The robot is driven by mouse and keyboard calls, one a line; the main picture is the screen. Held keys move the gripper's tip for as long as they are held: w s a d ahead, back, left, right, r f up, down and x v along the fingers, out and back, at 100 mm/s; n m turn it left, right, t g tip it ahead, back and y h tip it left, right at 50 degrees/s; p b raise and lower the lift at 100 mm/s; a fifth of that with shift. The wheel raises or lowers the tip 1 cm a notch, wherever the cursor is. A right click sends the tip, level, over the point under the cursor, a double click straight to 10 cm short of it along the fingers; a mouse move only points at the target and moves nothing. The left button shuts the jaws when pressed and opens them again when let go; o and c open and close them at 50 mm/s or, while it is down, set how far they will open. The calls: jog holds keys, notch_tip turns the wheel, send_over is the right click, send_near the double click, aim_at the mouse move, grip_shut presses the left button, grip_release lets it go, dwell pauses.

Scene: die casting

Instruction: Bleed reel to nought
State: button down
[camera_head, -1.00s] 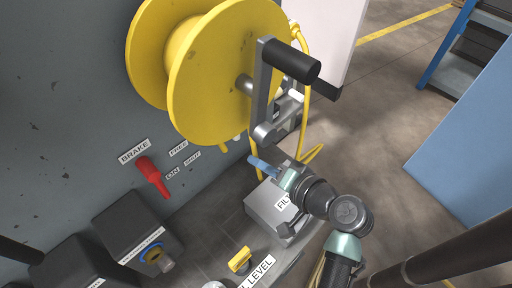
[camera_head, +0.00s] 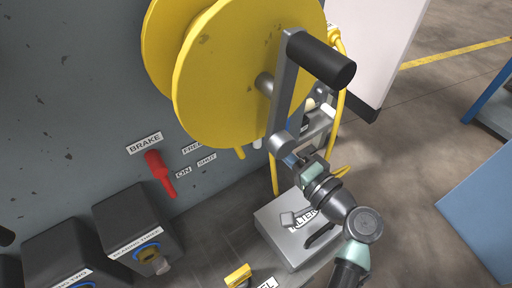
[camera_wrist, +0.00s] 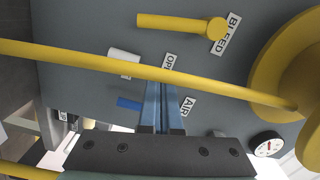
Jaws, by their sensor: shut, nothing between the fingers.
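The yellow reel (camera_head: 235,75) is mounted on the grey panel, with a black-handled crank (camera_head: 322,60) in front. In the wrist view, a yellow lever (camera_wrist: 178,22) beside the BLEED label (camera_wrist: 226,33) lies roughly level on the panel. The yellow reel (camera_wrist: 290,85) also shows at the right there. My gripper (camera_wrist: 163,105) is shut and empty, its blue fingers pointing at the panel below the bleed lever and apart from it. In the head view my gripper (camera_head: 291,160) is just below the crank, its tips partly hidden. A round gauge (camera_wrist: 266,144) shows only partly readable.
A yellow hose (camera_wrist: 130,67) crosses in front of my fingers in the wrist view. A white handle (camera_wrist: 124,57) and a blue handle (camera_wrist: 129,103) are close by.

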aim_at(242, 151)
jog(key=a, duration=0.1)
jog(key=s+a, duration=0.1)
jog(key=a+f+p, duration=0.1)
jog(key=shift+s+a, duration=0.25)
jog(key=shift+s+a+f+m+p, duration=0.25)
jog(key=shift+a+m, duration=0.1)
jog(key=shift+m, duration=0.4)
jog(key=shift+s+a+f+m+p, duration=0.2)
jog(key=shift+a+m+p, duration=0.1)
jog(key=shift+m, duration=0.45)
